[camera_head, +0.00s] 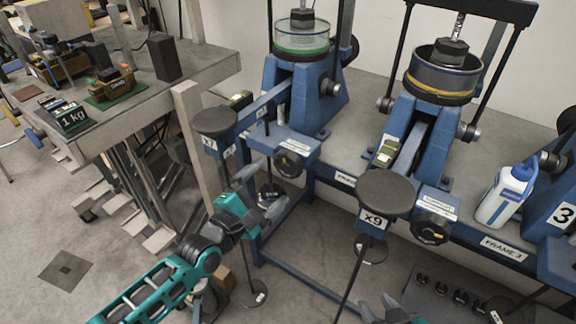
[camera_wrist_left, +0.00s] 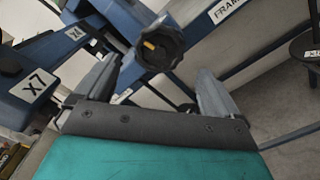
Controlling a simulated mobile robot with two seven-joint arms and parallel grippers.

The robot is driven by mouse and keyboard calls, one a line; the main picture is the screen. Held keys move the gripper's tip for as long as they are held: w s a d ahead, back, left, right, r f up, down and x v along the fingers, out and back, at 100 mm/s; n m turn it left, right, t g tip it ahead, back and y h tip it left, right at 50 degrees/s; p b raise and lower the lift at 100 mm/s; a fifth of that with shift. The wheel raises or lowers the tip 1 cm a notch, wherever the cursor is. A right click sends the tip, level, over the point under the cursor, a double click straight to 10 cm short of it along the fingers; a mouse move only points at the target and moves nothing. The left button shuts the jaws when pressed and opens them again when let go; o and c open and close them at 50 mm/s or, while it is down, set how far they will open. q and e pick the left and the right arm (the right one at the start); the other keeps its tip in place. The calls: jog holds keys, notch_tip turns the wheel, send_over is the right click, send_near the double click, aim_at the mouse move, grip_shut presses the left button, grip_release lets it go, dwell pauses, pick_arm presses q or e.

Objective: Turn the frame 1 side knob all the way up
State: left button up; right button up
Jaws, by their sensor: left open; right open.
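The side knob (camera_head: 290,164) is a black round knob on the front of the left blue frame (camera_head: 297,95), by the x7 arm. In the left wrist view the knob (camera_wrist_left: 160,46) shows a yellow mark and lies just beyond the fingertips, between their lines. My left gripper (camera_head: 264,192) is open and empty, below and left of the knob, apart from it. Its two fingers also show in the left wrist view (camera_wrist_left: 160,76). My right gripper (camera_head: 380,306) is open at the bottom edge, partly cut off.
A round x7 pad (camera_head: 214,121) stands left of the knob. The middle frame has an x9 pad (camera_head: 386,193) and its own black knob (camera_head: 431,228). A white-blue bottle (camera_head: 503,192) stands at the right. A table with weights (camera_head: 70,118) is at the left.

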aim_at(286, 169)
pick_arm(q)
jog(key=b+x, duration=0.2)
jog(key=x, duration=0.2)
jog(key=b+x, duration=0.2)
jog(key=x, duration=0.2)
jog(key=shift+f, duration=0.2)
jog(key=shift+r, duration=0.15)
jog(key=shift+c, duration=0.4)
jog(key=c, duration=0.5)
jog(key=shift+s, duration=0.1)
jog(key=c, duration=0.7)
jog(key=shift+c, duration=0.2)
